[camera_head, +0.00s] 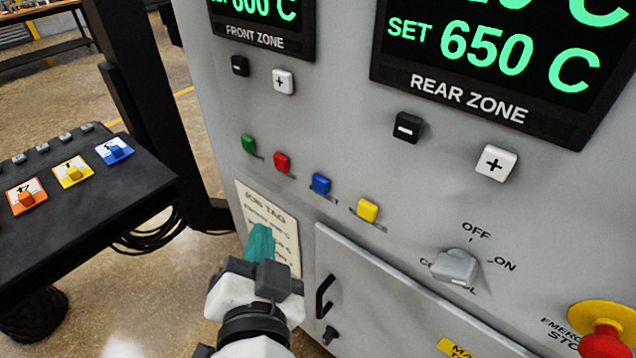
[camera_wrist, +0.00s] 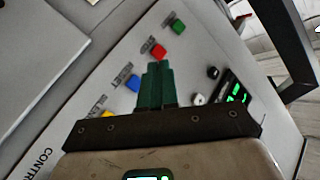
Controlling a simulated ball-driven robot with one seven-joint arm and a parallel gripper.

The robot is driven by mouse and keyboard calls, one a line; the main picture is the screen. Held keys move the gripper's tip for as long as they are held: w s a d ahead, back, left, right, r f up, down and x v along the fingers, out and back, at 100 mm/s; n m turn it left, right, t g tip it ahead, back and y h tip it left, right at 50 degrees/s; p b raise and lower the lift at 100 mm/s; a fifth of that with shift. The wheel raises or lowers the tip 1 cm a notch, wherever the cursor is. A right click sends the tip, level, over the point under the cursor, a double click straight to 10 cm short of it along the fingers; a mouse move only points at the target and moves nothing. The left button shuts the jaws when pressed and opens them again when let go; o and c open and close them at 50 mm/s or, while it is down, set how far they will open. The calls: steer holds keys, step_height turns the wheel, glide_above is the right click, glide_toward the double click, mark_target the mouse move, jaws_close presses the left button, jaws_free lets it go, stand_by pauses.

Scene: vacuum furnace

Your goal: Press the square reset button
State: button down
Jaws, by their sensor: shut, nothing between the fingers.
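In the wrist view the gripper (camera_wrist: 155,70) points towards the red button (camera_wrist: 158,50), with the green button (camera_wrist: 178,27) beyond and the blue button (camera_wrist: 132,83) to the left. Contact is not visible.
A paper job tag (camera_head: 285,245) is behind my gripper. A door with a black handle (camera_head: 325,297), a grey OFF/ON knob (camera_head: 456,264) and a red emergency stop (camera_head: 604,343) lie to the right. A black control desk (camera_head: 100,205) stands at left.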

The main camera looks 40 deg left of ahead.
steer(key=w+p, duration=0.1)
steer(key=w, duration=0.7)
steer(key=shift+w+d+p, duration=0.3)
steer(key=shift+d+p, duration=0.05)
steer(key=shift+d, duration=0.05)
stand_by(1.7)
steer(key=shift+w, duration=0.35)
steer(key=shift+w, duration=0.5)
stand_by(0.7)
steer(key=shift+s, duration=0.9)
steer(key=shift+s+a+b, duration=0.2)
steer(key=shift+s+b, duration=0.4)
steer(key=shift+s, duration=1.9)
